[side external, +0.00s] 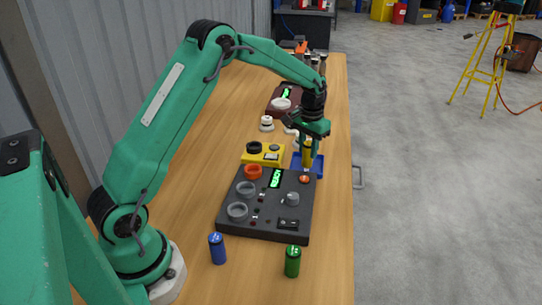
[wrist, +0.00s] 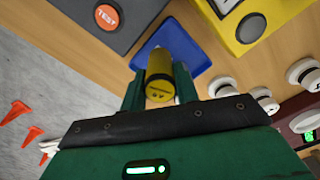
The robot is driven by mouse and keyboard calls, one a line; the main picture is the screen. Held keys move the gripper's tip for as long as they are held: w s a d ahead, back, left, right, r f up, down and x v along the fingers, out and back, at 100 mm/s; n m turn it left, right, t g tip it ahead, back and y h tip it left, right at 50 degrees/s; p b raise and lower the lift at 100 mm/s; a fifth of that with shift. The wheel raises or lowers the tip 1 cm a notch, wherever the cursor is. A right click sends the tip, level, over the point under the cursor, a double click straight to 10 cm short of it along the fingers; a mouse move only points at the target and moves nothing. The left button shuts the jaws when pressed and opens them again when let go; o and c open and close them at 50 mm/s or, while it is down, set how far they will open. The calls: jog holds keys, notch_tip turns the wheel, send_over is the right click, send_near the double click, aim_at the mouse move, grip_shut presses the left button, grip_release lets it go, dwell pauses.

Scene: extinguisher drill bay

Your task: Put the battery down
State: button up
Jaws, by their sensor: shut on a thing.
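My gripper (side external: 307,145) is shut on a yellow battery (side external: 308,153). In the wrist view the yellow battery (wrist: 160,80) sits between the two green fingers (wrist: 160,88), its labelled end toward the camera. In the side view it is upright above or on the blue tray (side external: 318,168); I cannot tell whether it touches the tray. The blue tray also shows beneath it in the wrist view (wrist: 185,47). A blue battery (side external: 217,248) and a green battery (side external: 292,261) stand upright on the wooden table near the front.
A dark tester box (side external: 262,225) with ring sockets, a READY display and a red button stands in front of the tray. A yellow device (side external: 262,153) is left of the tray. White detectors (side external: 266,124) and a maroon box (side external: 282,98) stand farther back. The table's right edge is close.

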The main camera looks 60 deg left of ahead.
jog(key=shift+f, duration=0.95)
jog(key=shift+f, duration=0.15)
jog(key=o, duration=1.1)
jog(key=shift+c, duration=0.2)
notch_tip(320, 180, up, 12)
jog(key=shift+f, duration=0.25)
jog(key=shift+r, duration=0.45)
jog(key=shift+s, duration=0.1)
